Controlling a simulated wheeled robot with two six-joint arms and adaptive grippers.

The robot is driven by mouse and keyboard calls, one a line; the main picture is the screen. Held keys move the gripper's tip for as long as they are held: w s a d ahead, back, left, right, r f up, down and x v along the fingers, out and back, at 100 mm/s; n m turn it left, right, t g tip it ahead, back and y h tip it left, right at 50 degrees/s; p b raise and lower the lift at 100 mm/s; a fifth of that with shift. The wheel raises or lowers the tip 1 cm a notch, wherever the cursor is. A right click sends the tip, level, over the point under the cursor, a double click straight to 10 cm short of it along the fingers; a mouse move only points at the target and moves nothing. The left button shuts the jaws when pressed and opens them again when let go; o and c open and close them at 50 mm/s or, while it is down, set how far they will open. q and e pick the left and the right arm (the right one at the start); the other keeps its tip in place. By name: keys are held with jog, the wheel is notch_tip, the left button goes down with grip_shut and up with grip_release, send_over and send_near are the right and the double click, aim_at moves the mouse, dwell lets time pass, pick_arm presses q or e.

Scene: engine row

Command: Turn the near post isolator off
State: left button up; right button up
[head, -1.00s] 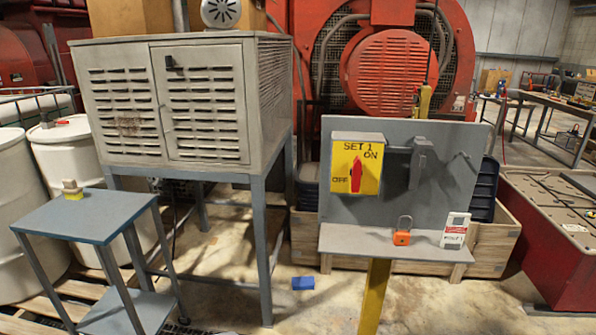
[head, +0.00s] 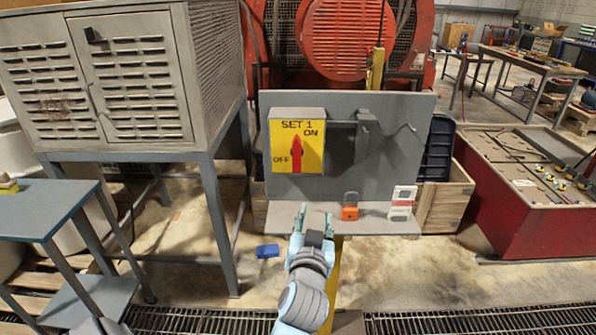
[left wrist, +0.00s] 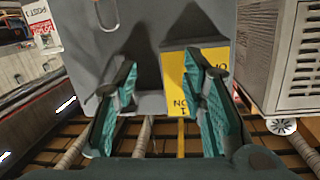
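The post isolator is a yellow plate (head: 312,160) marked SET 1, ON and OFF, on a grey upright board (head: 400,170). Its red handle (head: 296,152) stands upright, tip up, below and left of the word ON; OFF is at the left. My left gripper (head: 315,213) is open and empty at the front edge of the board's shelf, below the isolator and apart from it. In the left wrist view, the gripper's two teal fingers (left wrist: 160,70) are spread, and the yellow plate (left wrist: 174,68) shows partly behind one finger, with the handle hidden. My right gripper is not in view.
An orange padlock (head: 350,213) and a white-and-red tag (head: 402,203) stand on the shelf (head: 380,227) right of my gripper. A grey bracket (head: 365,130) sticks out right of the isolator. A louvred cabinet (head: 140,75) and a blue-topped stand (head: 45,205) are left.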

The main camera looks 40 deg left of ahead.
aim_at(296, 159)
pick_arm(q)
jog(key=s+a+r+n+y, duration=0.2)
jog(key=s+a+r+n, duration=0.15)
jog(key=r, duration=0.45)
jog(key=shift+m, duration=0.35)
jog(key=x, duration=1.3)
jog(key=shift+w+r+p, duration=0.3)
jog(key=shift+w, duration=0.1)
grip_shut()
